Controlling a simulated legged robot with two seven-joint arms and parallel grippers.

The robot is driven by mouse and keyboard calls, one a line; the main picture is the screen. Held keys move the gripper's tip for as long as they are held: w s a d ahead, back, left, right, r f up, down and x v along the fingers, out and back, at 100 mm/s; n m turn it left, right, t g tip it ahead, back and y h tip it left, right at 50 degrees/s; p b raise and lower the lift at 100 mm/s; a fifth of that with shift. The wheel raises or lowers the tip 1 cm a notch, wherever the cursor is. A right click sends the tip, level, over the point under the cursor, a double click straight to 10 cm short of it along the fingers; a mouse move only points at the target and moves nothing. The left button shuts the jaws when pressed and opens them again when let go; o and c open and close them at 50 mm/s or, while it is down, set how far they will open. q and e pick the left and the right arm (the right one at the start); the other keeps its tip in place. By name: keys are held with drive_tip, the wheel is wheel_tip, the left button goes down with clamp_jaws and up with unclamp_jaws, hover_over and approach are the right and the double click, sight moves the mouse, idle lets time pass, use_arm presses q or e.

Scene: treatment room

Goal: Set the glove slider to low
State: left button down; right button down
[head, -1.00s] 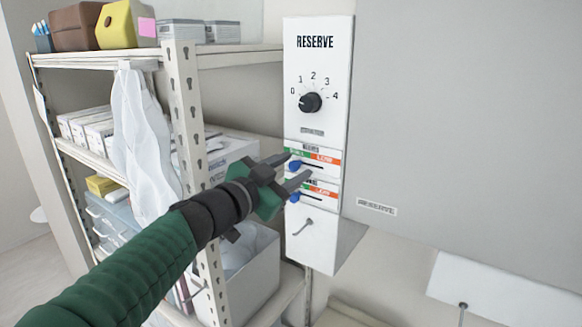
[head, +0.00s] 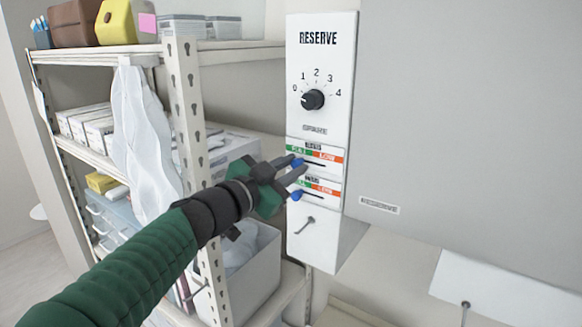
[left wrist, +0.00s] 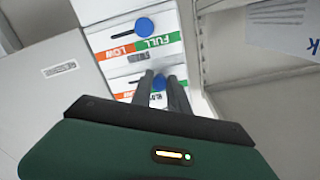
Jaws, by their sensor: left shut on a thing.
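A white panel headed RESERVE (head: 318,40) carries two slider strips, one above the other. Each has a green FULL end at left and a red LOW end at right. The upper slider's blue knob (head: 298,162) and the lower slider's blue knob (head: 296,195) both stand at the FULL end. The small names above the strips are too blurred to read. My left gripper (head: 301,167) is shut on the upper knob, which shows between the fingers in the left wrist view (left wrist: 158,82). The lower knob (left wrist: 145,27) is free there. My right gripper is out of view.
A black rotary dial (head: 313,99) marked 0 to 4 sits above the sliders, and a small peg (head: 305,225) below. A metal shelf post (head: 186,120) stands close left of the panel. A grey cabinet face (head: 460,120) fills the right.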

sight(327, 167)
use_arm(q)
drive_tip(key=shift+r, duration=0.3)
idle(0.4)
drive_tip(key=shift+s+d, duration=0.15)
drive_tip(key=s+d, duration=0.1)
drive_tip(key=d, duration=0.1)
drive_tip(key=s+d, duration=0.1)
drive_tip(key=d, duration=0.1)
drive_tip(key=shift+s, duration=0.3)
drive_tip(key=shift+s+d, duration=0.1)
drive_tip(key=shift+d, duration=0.05)
drive_tip(key=c, duration=1.4)
unclamp_jaws()
drive_tip(key=shift+o, duration=0.6)
drive_tip(key=shift+s, duration=0.15)
drive_tip(key=shift+d+f, duration=0.1)
drive_tip(key=shift+d, duration=0.05)
